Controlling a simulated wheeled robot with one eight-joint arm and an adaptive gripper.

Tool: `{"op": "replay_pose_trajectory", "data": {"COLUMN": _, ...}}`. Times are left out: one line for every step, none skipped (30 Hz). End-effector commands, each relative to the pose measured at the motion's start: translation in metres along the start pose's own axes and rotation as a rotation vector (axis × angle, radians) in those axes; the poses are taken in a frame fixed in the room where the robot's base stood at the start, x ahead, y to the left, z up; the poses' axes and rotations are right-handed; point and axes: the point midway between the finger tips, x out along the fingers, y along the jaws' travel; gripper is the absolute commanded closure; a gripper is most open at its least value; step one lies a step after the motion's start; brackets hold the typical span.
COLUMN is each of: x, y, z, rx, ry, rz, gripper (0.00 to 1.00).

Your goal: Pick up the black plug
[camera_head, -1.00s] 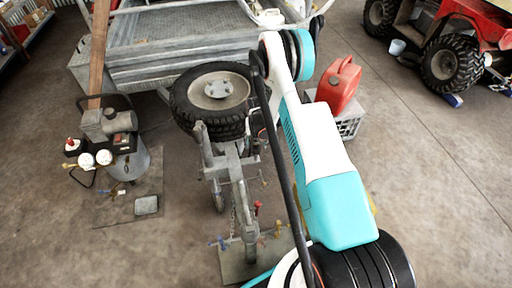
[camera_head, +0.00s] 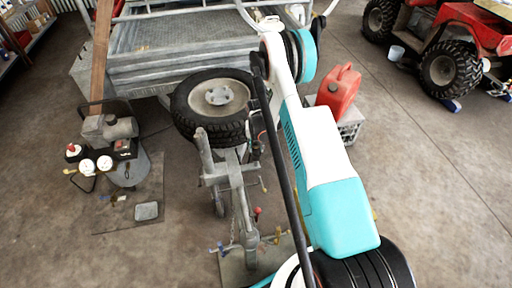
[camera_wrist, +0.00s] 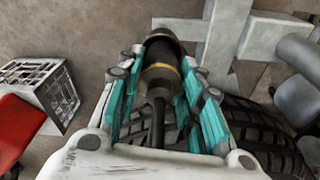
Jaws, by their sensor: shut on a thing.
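The black plug (camera_wrist: 162,75) shows in the wrist view as a dark cylinder with a brass-coloured band and a thinner black tail towards the camera. My gripper (camera_wrist: 160,65) is shut on it, with teal-lined fingers on both sides. The plug's far end sticks out past the fingertips. A tyre and grey metal frame parts lie behind and below it in that view. In the head view I cannot make out the plug or the gripper clearly; my arm reaches over the trailer hitch area beside the spare wheel.
The trailer (camera_head: 175,50) and its spare wheel (camera_head: 215,98) stand close to my arm, with the hitch frame (camera_head: 236,175) in front. A red fuel can (camera_head: 338,90) sits on a grey crate (camera_head: 350,127). A compressor (camera_head: 125,160) stands left.

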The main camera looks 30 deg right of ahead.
Motion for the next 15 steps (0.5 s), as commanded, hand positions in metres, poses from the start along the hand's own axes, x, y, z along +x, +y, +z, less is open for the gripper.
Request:
{"op": "replay_pose_trajectory", "data": {"x": -0.013, "y": 0.0, "z": -0.001, "rx": 0.0, "ry": 0.0, "rz": 0.0, "gripper": 0.92}}
{"op": "replay_pose_trajectory", "data": {"x": -0.019, "y": 0.0, "z": -0.002, "rx": 0.0, "ry": 0.0, "rz": 0.0, "gripper": 0.92}}
{"op": "replay_pose_trajectory", "data": {"x": -0.027, "y": 0.0, "z": -0.003, "rx": 0.0, "ry": 0.0, "rz": 0.0, "gripper": 0.92}}
{"op": "replay_pose_trajectory", "data": {"x": -0.035, "y": 0.0, "z": -0.004, "rx": 0.0, "ry": 0.0, "rz": 0.0, "gripper": 0.92}}
{"op": "replay_pose_trajectory", "data": {"x": -0.042, "y": 0.0, "z": -0.005, "rx": 0.0, "ry": 0.0, "rz": 0.0, "gripper": 0.92}}
{"op": "replay_pose_trajectory", "data": {"x": -0.052, "y": 0.0, "z": -0.006, "rx": 0.0, "ry": 0.0, "rz": 0.0, "gripper": 0.92}}
{"op": "replay_pose_trajectory", "data": {"x": -0.06, "y": 0.0, "z": -0.007, "rx": 0.0, "ry": 0.0, "rz": 0.0, "gripper": 0.92}}
{"op": "replay_pose_trajectory", "data": {"x": -0.068, "y": 0.0, "z": -0.008, "rx": 0.0, "ry": 0.0, "rz": 0.0, "gripper": 0.92}}
{"op": "replay_pose_trajectory", "data": {"x": -0.079, "y": 0.0, "z": -0.009, "rx": 0.0, "ry": 0.0, "rz": 0.0, "gripper": 0.92}}
{"op": "replay_pose_trajectory", "data": {"x": -0.088, "y": 0.0, "z": -0.011, "rx": 0.0, "ry": 0.0, "rz": 0.0, "gripper": 0.92}}
{"op": "replay_pose_trajectory", "data": {"x": -0.096, "y": 0.0, "z": -0.011, "rx": 0.0, "ry": 0.0, "rz": 0.0, "gripper": 0.92}}
{"op": "replay_pose_trajectory", "data": {"x": -0.106, "y": 0.0, "z": -0.013, "rx": 0.0, "ry": 0.0, "rz": 0.0, "gripper": 0.92}}
{"op": "replay_pose_trajectory", "data": {"x": -0.114, "y": 0.0, "z": -0.014, "rx": 0.0, "ry": 0.0, "rz": 0.0, "gripper": 0.92}}
{"op": "replay_pose_trajectory", "data": {"x": -0.121, "y": 0.0, "z": -0.015, "rx": 0.0, "ry": 0.0, "rz": 0.0, "gripper": 0.92}}
{"op": "replay_pose_trajectory", "data": {"x": -0.13, "y": 0.0, "z": -0.015, "rx": 0.0, "ry": 0.0, "rz": 0.0, "gripper": 0.92}}
